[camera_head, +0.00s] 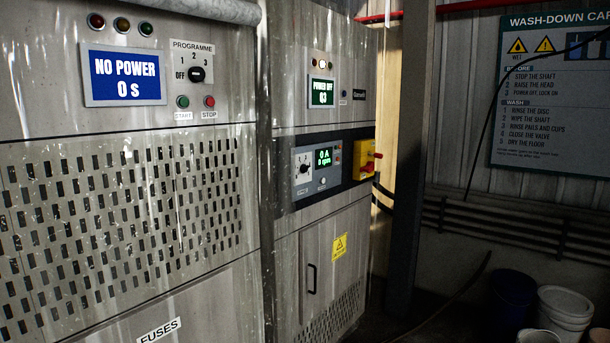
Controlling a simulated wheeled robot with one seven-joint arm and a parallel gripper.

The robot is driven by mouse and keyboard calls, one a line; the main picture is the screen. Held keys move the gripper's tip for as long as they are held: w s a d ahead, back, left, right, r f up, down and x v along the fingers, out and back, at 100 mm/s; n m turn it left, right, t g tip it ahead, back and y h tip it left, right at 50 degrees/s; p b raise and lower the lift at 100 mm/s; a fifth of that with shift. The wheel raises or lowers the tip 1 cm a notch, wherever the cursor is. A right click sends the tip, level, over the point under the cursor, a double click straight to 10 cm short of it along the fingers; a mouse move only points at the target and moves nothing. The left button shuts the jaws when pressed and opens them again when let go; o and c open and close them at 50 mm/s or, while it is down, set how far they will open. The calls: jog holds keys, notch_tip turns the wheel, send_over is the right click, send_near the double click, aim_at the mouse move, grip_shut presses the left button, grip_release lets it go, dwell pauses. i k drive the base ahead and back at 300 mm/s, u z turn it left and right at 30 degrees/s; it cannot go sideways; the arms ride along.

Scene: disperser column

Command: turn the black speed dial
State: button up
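A small black dial (304,168) with a pale scale plate sits at the left of a dark control panel (310,193) on the farther steel cabinet. The green display (324,158) beside it reads 0 A and 0 rpm. The dial's label is too small to read. Its pointer setting is too small to tell. Another black knob, the PROGRAMME selector (197,74), is on the nearer cabinet, with OFF, 1, 2 and 3 marked around it. My gripper is not in view.
A red switch on a yellow box (364,159) is right of the panel. A dark post (409,150) stands farther right. Buckets (564,308) stand at lower right.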

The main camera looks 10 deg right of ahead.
aim_at(304, 169)
jog(key=z, duration=0.95)
jog(key=i, duration=2.4)
jog(key=u, duration=1.95)
